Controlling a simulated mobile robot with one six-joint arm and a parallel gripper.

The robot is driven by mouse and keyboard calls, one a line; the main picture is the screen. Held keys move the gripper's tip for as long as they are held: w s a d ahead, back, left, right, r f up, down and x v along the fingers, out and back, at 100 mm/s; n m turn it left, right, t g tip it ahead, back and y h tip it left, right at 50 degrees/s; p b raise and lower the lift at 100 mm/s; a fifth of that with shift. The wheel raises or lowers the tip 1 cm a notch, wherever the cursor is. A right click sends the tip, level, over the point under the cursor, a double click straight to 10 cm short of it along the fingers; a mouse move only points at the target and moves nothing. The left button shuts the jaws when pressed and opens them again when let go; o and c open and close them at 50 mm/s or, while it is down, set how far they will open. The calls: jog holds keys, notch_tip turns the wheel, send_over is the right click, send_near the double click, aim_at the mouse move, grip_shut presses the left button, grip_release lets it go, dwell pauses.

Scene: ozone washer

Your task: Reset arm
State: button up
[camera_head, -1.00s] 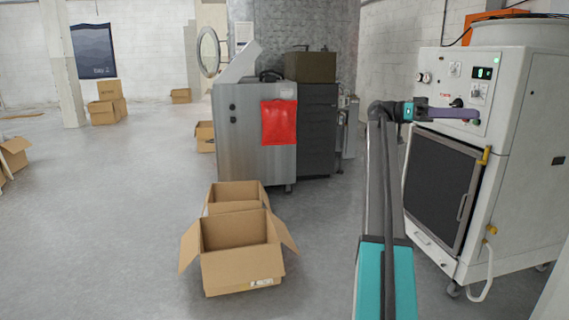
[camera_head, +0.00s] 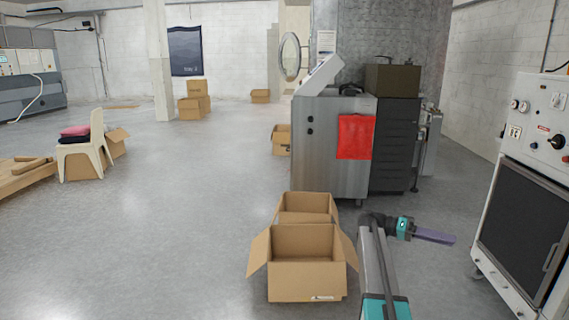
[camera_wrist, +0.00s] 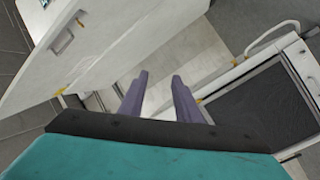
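My gripper (camera_head: 437,237) points right in the head view, low over the floor between the cardboard boxes and the white machine. In the wrist view its two purple fingers (camera_wrist: 160,98) stand apart with nothing between them. The white ozone washer (camera_head: 528,190) stands at the right edge of the head view, partly cut off. Its dark front door (camera_head: 522,222) looks shut. In the wrist view, white panels and a dark door window (camera_wrist: 255,112) show beyond the fingers.
Two open cardboard boxes (camera_head: 307,283) stand on the floor just left of my arm. A steel machine with a red cloth (camera_head: 356,137) stands behind them. A white chair (camera_head: 86,150) with folded cloths is at the left. The middle-left floor is clear.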

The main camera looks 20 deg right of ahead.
jog(key=s+a+f+n+t+y+p, duration=0.1)
jog(key=s+a+f+n+t+p, duration=0.2)
jog(key=a+f, duration=0.5)
jog(key=s+a+f+n+t+p, duration=0.1)
jog(key=a+f+n+p, duration=0.25)
jog(key=a+f, duration=0.5)
jog(key=s+a+f+n+t+y+p, duration=0.15)
jog(key=a+f+n, duration=0.3)
jog(key=f, duration=0.55)
jog(key=s+a+f+n+y+p, duration=0.3)
jog(key=s+a+f, duration=0.4)
jog(key=s+a, duration=0.45)
jog(key=s+a+f+n+y+p, duration=0.2)
jog(key=s+a+f+y+p, duration=0.15)
jog(key=s+a+f, duration=0.6)
jog(key=s+a+n+t+y, duration=0.1)
jog(key=a+y, duration=0.3)
jog(key=a, duration=0.5)
jog(key=shift+s+a+r+n+t+b, duration=0.3)
jog(key=shift+s+a+n+t+b, duration=0.15)
jog(key=shift+s, duration=0.45)
